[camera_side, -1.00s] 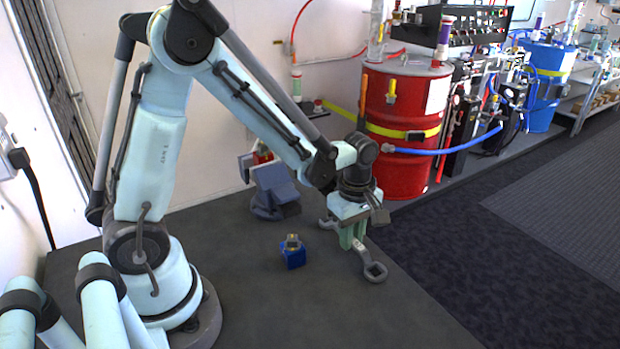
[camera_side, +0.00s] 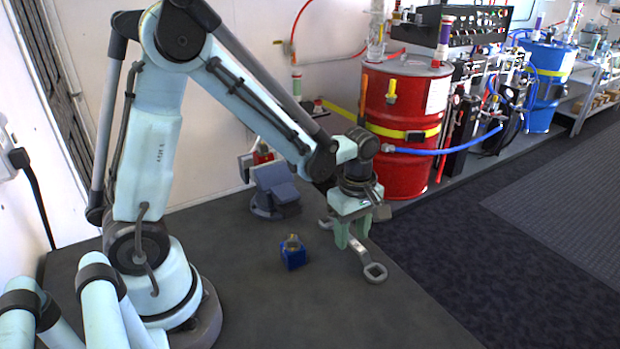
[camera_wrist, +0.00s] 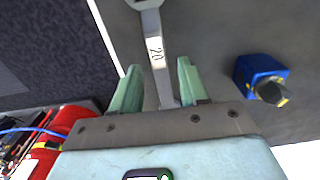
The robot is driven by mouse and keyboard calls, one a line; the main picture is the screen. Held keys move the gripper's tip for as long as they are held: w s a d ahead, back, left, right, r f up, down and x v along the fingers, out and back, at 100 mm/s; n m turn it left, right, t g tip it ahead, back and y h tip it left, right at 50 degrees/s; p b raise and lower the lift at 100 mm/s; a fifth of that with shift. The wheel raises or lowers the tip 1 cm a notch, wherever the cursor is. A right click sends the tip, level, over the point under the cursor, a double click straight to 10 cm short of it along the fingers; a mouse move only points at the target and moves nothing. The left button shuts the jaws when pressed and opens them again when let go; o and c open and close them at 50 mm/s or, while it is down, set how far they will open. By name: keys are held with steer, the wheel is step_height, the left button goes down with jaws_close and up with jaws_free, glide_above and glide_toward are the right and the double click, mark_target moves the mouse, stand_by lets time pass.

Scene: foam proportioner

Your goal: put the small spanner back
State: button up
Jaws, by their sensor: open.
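A grey metal spanner (camera_side: 375,272) lies at the right edge of the dark bench, with its ring end toward the front. In the wrist view the spanner (camera_wrist: 155,48) is marked "20", and its shaft runs between my fingers. My gripper (camera_side: 350,244) is above the spanner, pointing down. In the wrist view my gripper (camera_wrist: 158,68) is open, with one green finger on each side of the shaft and visible gaps. The far end of the spanner is partly hidden behind my gripper.
A red drum (camera_side: 405,165) is beyond the bench. The front of the bench is clear.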

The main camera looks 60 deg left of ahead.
mark_target(351, 239)
step_height(351, 239, up, 10)
steer(key=r, duration=0.1)
steer(key=s+r+m+t, duration=0.1)
steer(key=s+m+t, duration=0.6)
steer(key=m, duration=1.1)
steer(key=shift+a, duration=0.15)
